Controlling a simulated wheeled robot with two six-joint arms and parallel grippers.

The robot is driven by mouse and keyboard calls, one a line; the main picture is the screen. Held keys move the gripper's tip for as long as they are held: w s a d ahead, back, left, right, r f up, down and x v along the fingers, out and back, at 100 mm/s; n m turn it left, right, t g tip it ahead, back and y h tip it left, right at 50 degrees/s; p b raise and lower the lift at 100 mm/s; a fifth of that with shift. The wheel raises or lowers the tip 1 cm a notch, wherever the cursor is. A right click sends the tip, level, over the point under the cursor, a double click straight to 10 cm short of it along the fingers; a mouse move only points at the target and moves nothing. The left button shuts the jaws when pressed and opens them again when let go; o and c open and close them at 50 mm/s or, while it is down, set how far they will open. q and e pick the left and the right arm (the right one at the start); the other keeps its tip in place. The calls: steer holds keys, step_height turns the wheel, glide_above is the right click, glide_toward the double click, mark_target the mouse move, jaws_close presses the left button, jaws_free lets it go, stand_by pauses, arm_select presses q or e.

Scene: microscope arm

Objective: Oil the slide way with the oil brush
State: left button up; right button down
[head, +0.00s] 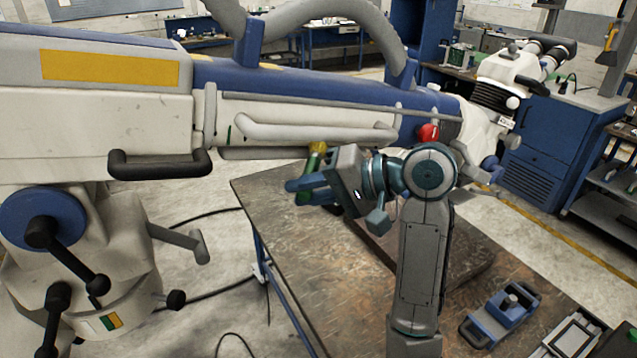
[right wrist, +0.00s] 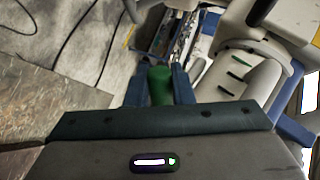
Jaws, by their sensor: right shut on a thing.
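My right gripper (head: 308,188) is shut on the oil brush, just below the long microscope arm (head: 300,85). The brush (head: 317,148) has a green handle and a yellowish tip that points up, close to the arm's underside; I cannot tell whether it touches. In the right wrist view the green handle (right wrist: 160,86) stands between the two blue fingers of the gripper (right wrist: 154,88). A grey slide rail (head: 262,153) runs along the arm's lower edge, left of the brush tip. My left gripper is not in view.
A brown worktable (head: 290,235) lies below my right arm. A blue tool block (head: 500,315) sits at its front right. The microscope's stand with black-knobbed levers (head: 70,250) is at left. A black handle (head: 160,163) juts below the arm.

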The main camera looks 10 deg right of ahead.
steer(key=shift+s+a+r, duration=0.15)
steer(key=shift+a, duration=0.2)
steer(key=shift+p, duration=1.2)
steer(key=w+d+f, duration=0.2)
steer(key=w+d, duration=0.1)
steer(key=d, duration=0.6)
steer(key=shift+w+d+f, duration=0.2)
steer(key=shift+w+f, duration=0.05)
steer(key=shift+f, duration=0.1)
stand_by(0.4)
